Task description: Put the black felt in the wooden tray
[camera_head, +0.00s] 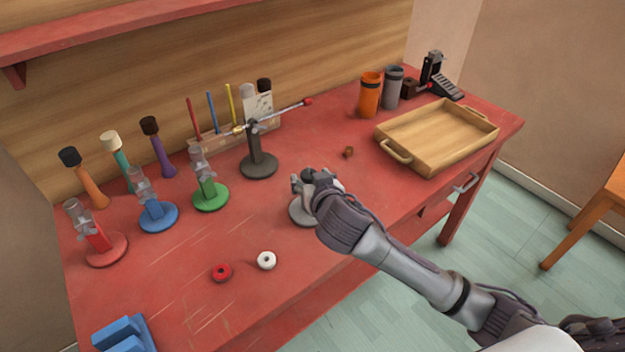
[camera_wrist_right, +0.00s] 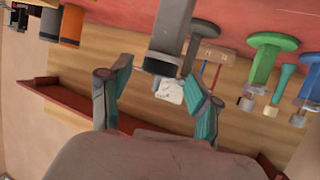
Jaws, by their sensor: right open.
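The wooden tray (camera_head: 437,163) lies at the right end of the red table and looks empty. My right gripper (camera_head: 315,182) is above a grey stand (camera_head: 300,212) near the table's front edge and partly hides it. In the right wrist view the gripper (camera_wrist_right: 158,100) is open, with teal pads apart and nothing between them. Just beyond the pads is the grey stand's post (camera_wrist_right: 176,22) with a dark band (camera_wrist_right: 163,64) at its end. I cannot tell whether this band is the black felt. My left gripper is out of view.
A red ring (camera_head: 221,272) and a white ring (camera_head: 266,260) lie at the front. Red, blue and green stands and several mallets are at left. A dark stand (camera_head: 259,166) holds a rod behind the gripper.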

